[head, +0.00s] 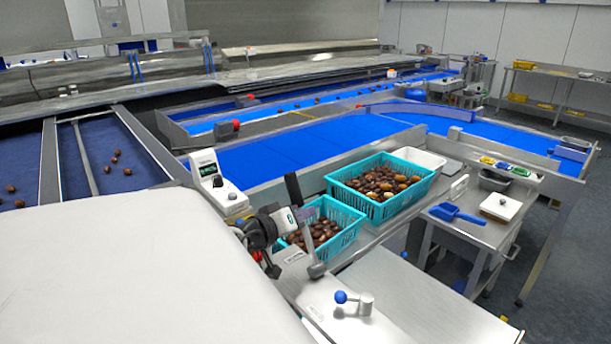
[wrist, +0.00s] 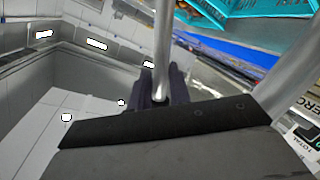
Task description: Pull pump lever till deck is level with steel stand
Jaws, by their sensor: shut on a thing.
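The pump lever is a steel rod with a black grip (head: 293,188) on its upper end. It leans slightly, and its lower end meets a pale flat surface at the front. My gripper (head: 297,217) is closed around the rod below the black grip. In the wrist view the steel rod (wrist: 164,45) passes between the dark fingers of my gripper (wrist: 161,88). A flat pale steel deck (head: 430,300) lies at the front right. A steel stand (head: 478,232) with a blue scoop (head: 455,213) stands behind it. The deck looks lower than the stand's top; the exact gap is unclear.
Two turquoise crates of dates (head: 430,187) (head: 352,232) stand just behind the lever, the nearer one close to my gripper. A blue-knobbed fitting (head: 354,299) is in front. A control box (head: 218,180) stands left. Blue conveyors (head: 310,143) run behind. Floor at right is clear.

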